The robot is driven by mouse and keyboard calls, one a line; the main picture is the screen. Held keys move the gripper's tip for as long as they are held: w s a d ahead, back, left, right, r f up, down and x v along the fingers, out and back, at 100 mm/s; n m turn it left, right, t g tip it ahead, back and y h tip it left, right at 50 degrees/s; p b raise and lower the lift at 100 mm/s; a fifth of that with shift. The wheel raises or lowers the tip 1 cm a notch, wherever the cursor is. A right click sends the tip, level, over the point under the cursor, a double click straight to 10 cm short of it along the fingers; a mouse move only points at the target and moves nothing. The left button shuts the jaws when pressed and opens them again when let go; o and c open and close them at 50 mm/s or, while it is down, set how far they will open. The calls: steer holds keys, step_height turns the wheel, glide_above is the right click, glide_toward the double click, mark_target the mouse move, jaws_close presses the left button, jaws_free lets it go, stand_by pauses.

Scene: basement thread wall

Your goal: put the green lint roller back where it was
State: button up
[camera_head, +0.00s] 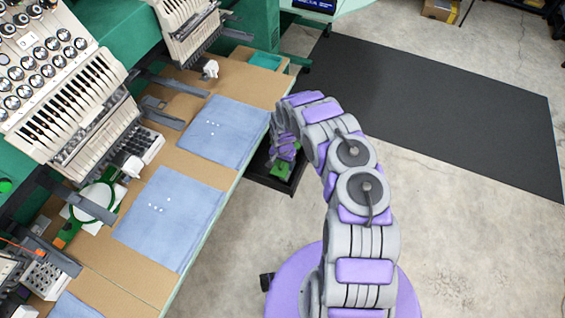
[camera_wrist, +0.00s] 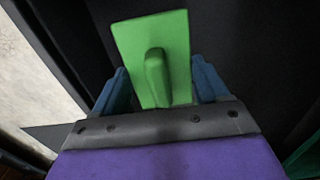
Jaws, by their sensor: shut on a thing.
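The green lint roller (camera_wrist: 177,42) is between the blue fingers of my gripper (camera_wrist: 158,72) in the wrist view. It shows as a flat green rectangle with a rounded raised bar on its near face. My gripper is shut on it. In the head view my gripper (camera_head: 284,152) points down beside the table's right edge, with a small green part of the lint roller (camera_head: 281,167) just below it. The lint roller is over or inside a black open container (camera_head: 290,186) by the table; I cannot tell whether it touches the bottom.
A brown table (camera_head: 105,266) with folded blue cloths (camera_head: 172,212) and a green hoop (camera_head: 91,203) runs along the left, under embroidery machines (camera_head: 75,100). A dark mat (camera_head: 450,110) lies on the concrete floor at right.

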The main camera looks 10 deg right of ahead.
steer(key=o, duration=1)
steer(key=shift+a, duration=0.15)
step_height(320, 180, up, 12)
steer(key=shift+r+p, duration=0.15)
steer(key=shift+p, duration=0.95)
steer(key=s+d+r+n, duration=0.1)
steer(key=s+r, duration=0.4)
steer(key=r, duration=0.5)
steer(key=s+d+r+n+h, duration=0.15)
steer(key=s+r, duration=0.25)
steer(key=r, duration=0.6)
steer(key=s+d+r+y, duration=0.15)
steer(key=s+r, duration=0.35)
steer(key=r, duration=0.5)
steer(key=s+a+r+n, duration=0.1)
steer(key=s+r, duration=0.2)
steer(key=s, duration=0.6)
steer(key=s+a+r+n+g, duration=0.1)
steer(key=s+r, duration=0.3)
steer(key=s, duration=0.6)
steer(key=s+a+r+n, duration=0.2)
steer(key=s+r, duration=0.2)
steer(key=s, duration=0.5)
steer(key=shift+s+r+n+g, duration=0.15)
steer(key=shift+s+n+g, duration=0.1)
steer(key=shift+n+g, duration=0.15)
